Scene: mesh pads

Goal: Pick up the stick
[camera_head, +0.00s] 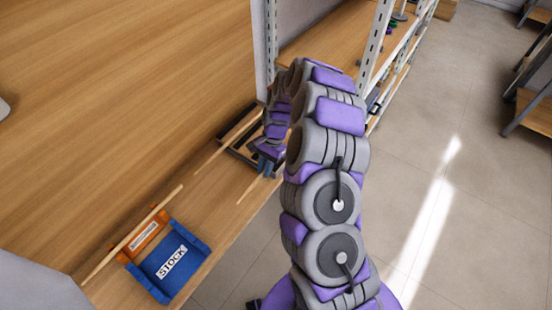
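Several thin, light wooden sticks are in view. A second stick (225,145) lies slanted by a dark tray. A third stick (248,190) shows below my gripper, and its upper part is hidden behind the gripper. My gripper (265,167) hangs at the dark tray's right side, close to the third stick's visible upper end. The fingers are small and partly covered by my arm, so I cannot tell whether they touch or hold the stick.
A blue bin (172,268) labelled STOCK and an orange bin (145,238) stand on the wooden shelf (205,215). The dark tray (238,150) is near a metal upright (271,45). A wooden panel rises at left. Open tiled floor (450,190) lies right of my arm.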

